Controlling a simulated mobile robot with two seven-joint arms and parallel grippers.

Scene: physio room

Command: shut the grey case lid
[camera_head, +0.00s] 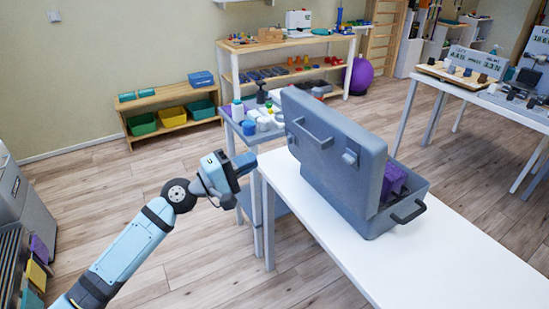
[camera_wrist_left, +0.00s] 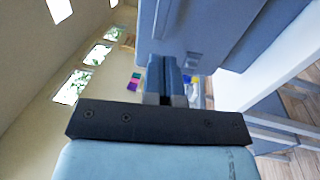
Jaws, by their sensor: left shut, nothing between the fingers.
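The grey case (camera_head: 375,218) stands on a white table, with its lid (camera_head: 325,140) raised upright. The lid carries a handle and a latch on the side facing left. A purple item (camera_head: 394,180) shows inside the case; the rest of the inside is hidden by the lid. My left gripper (camera_head: 245,163) is shut and empty, to the left of the lid and apart from it. In the left wrist view the closed fingers (camera_wrist_left: 165,75) appear in front of the blue-grey case surface (camera_wrist_left: 200,30). My right gripper is not in view.
The white table (camera_head: 440,262) has a bare front and right part. A small side table (camera_head: 235,125) with bottles and cups stands behind my left gripper. A low shelf with coloured bins (camera_head: 172,116) and a purple ball (camera_head: 361,76) are farther back.

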